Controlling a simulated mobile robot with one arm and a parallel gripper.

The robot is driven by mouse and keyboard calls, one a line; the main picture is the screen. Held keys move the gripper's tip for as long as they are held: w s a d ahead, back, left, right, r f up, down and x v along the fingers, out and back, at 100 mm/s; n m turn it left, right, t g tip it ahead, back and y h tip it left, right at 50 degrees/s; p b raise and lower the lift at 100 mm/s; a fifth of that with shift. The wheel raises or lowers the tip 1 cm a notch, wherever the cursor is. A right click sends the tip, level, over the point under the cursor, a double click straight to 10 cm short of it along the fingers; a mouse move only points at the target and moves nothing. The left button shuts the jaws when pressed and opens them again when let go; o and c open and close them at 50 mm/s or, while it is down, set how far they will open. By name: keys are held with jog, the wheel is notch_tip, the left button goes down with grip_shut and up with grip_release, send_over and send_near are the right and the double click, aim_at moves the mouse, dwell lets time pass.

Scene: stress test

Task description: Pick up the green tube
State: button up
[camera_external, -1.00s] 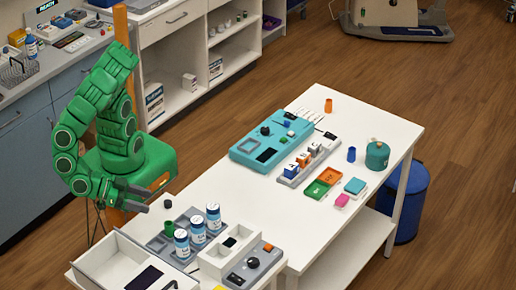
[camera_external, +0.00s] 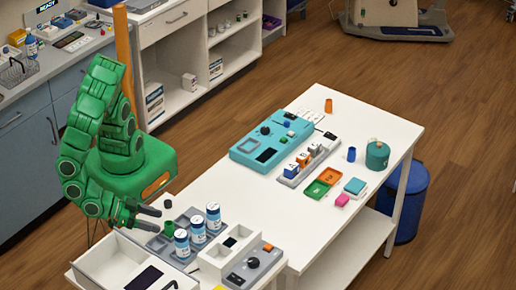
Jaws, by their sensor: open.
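A small dark green tube (camera_external: 169,229) stands at the left end of the grey tray on the white table, beside several white-and-blue bottles. My gripper (camera_external: 158,219) is open and empty, with its dark fingers pointing right. It is just left of the tube and appears slightly above it. I cannot tell the exact gap between them. A second small dark cylinder (camera_external: 168,203) shows just beyond the fingertips.
The grey tray (camera_external: 217,227) holds white-and-blue bottles (camera_external: 198,229) close to the tube. A white open drawer box (camera_external: 100,262) lies in front. A grey control box (camera_external: 254,265) is to the right. The middle of the table (camera_external: 240,192) is clear.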

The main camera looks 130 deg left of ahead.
aim_at(168, 223)
jog(key=shift+x, duration=2.6)
jog(key=shift+r, duration=0.1)
jog(key=c, duration=1)
jog(key=shift+r, duration=0.15)
jog(key=shift+c, duration=0.2)
jog(key=shift+r, duration=4.75)
grip_shut()
jog(key=shift+r, duration=0.1)
